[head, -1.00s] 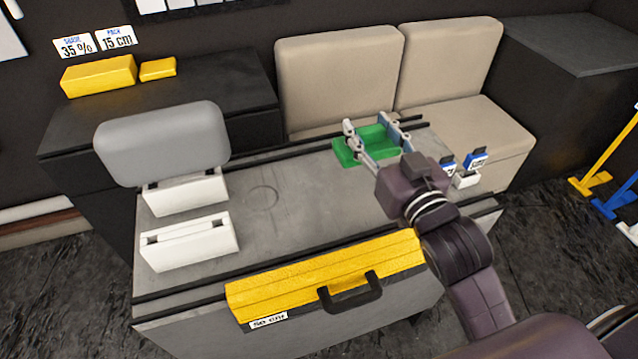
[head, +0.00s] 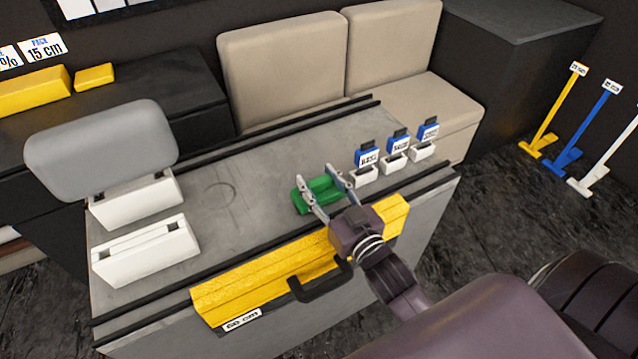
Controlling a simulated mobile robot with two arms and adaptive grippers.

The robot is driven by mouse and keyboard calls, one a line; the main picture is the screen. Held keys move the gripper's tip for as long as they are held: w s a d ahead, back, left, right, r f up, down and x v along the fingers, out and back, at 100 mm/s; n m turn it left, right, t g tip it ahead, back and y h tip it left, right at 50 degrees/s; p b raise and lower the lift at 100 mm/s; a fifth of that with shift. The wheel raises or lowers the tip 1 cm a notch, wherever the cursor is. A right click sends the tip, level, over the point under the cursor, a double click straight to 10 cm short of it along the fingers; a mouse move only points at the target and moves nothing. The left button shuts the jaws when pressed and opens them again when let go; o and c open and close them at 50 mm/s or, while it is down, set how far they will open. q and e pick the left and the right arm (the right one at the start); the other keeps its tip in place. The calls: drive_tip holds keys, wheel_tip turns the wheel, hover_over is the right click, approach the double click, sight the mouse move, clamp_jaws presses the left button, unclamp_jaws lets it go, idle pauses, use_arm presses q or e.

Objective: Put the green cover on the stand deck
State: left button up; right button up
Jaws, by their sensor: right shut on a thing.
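The green cover (head: 314,203) is a small, bright green piece over the right half of the grey stand deck (head: 250,225), near its front rail. My right gripper (head: 320,180) reaches in from the front right, with its two fingers on either side of the cover, shut on it. The fingers and wrist hide part of the cover. I cannot tell whether its underside touches the deck. My left gripper is not in view.
Several blue-labelled items in white holders (head: 393,163) stand right of the cover. A grey pad (head: 100,145) and white blocks (head: 145,250) are at the left. A yellow case (head: 265,285) with a black handle is along the front. The deck's middle is clear.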

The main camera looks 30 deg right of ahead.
drive_tip(key=shift+f, duration=0.35)
drive_tip(key=shift+f, duration=0.1)
drive_tip(key=o, duration=1.2)
drive_tip(key=shift+c, duration=0.2)
drive_tip(key=s+b, duration=0.1)
drive_tip(key=s, duration=1)
drive_tip(key=shift+d+b, duration=0.2)
drive_tip(key=shift+b, duration=0.2)
drive_tip(key=shift+s, duration=0.5)
